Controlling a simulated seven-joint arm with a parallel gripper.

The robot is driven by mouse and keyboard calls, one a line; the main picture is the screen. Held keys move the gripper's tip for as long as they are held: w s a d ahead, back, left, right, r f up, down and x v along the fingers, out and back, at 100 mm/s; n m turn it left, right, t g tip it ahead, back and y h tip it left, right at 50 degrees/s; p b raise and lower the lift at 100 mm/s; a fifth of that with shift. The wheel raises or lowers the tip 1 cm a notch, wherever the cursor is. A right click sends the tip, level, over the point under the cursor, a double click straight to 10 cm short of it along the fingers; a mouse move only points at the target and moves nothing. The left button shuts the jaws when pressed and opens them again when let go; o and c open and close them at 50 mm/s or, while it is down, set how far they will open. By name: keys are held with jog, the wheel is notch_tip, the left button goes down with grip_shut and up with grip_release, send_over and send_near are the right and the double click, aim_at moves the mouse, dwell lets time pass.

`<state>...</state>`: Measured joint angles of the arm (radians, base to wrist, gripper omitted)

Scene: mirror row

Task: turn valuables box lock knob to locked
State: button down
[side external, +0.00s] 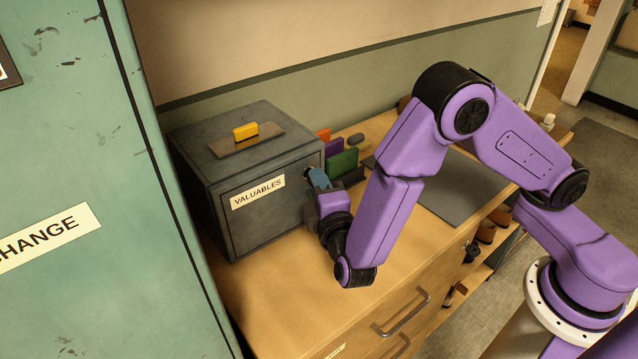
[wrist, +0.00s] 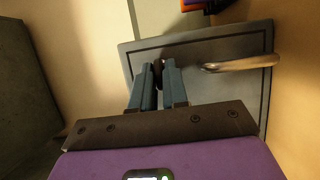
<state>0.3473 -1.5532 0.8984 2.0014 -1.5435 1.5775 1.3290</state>
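The valuables box (side external: 280,225) is a dark grey box with a white VALUABLES label (side external: 258,192) on its front. Its front panel also shows in the wrist view (wrist: 225,45), with a pale metal handle (wrist: 240,63). My gripper (side external: 318,180) is at the right part of the box front. In the wrist view its two blue fingers (wrist: 158,75) stand close together, with the small dark lock knob (wrist: 158,68) between their tips; they look shut on it. The fingers hide most of the knob, so I cannot tell which way it is turned.
A yellow block (side external: 245,131) sits on the box top. Orange, purple and green upright items (side external: 343,163) stand right of the box on the wooden counter (side external: 285,285). A green cabinet (side external: 75,160) stands close on the left. A grey mat (side external: 455,195) lies behind my arm.

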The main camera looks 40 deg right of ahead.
dwell(0.3)
jog(key=shift+d+f+n+t+y, duration=0.1)
jog(key=shift+n+t+y, duration=0.95)
jog(key=shift+n, duration=2.6)
jog(key=shift+d+f+n+t+y, duration=0.15)
jog(key=shift+n+t+y, duration=0.9)
jog(key=shift+n, duration=2.55)
jog(key=shift+d+f+n+t+y, duration=0.1)
jog(key=shift+n+t+y, duration=0.9)
jog(key=shift+n, duration=2.65)
jog(key=shift+n+y, duration=0.4)
jog(key=c, duration=1.2)
grip_release()
